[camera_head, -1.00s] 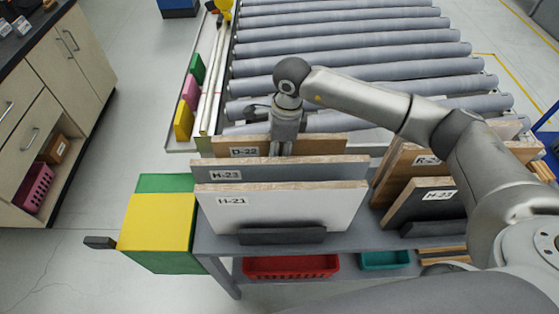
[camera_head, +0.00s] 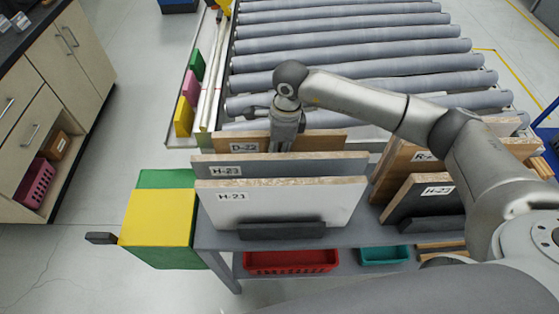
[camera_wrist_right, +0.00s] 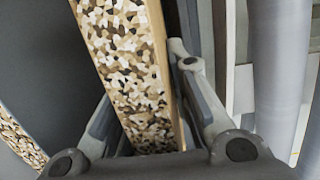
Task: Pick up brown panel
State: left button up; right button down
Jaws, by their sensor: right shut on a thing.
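The brown panel (camera_head: 227,147), labelled D-22, stands upright behind the panels H-23 and H-21 on the cart; its lower part is hidden by them. My right gripper (camera_head: 284,147) reaches down onto its top edge from above. In the right wrist view, the speckled chipboard edge of the brown panel (camera_wrist_right: 132,70) lies between the two fingers of my right gripper (camera_wrist_right: 150,115), which is shut on it. My left gripper is not in view.
The dark grey panel H-23 (camera_head: 300,166) and white panel H-21 (camera_head: 290,203) stand close in front. More panels (camera_head: 430,192) stand to the right. A roller conveyor (camera_head: 350,62) lies behind. A yellow and green box (camera_head: 158,217) is at the cart's left.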

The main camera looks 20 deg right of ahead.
notch_tip(320, 180, up, 10)
jog(key=b, duration=0.3)
jog(key=shift+w+f, duration=0.15)
jog(key=shift+f, duration=0.05)
jog(key=shift+r, duration=0.35)
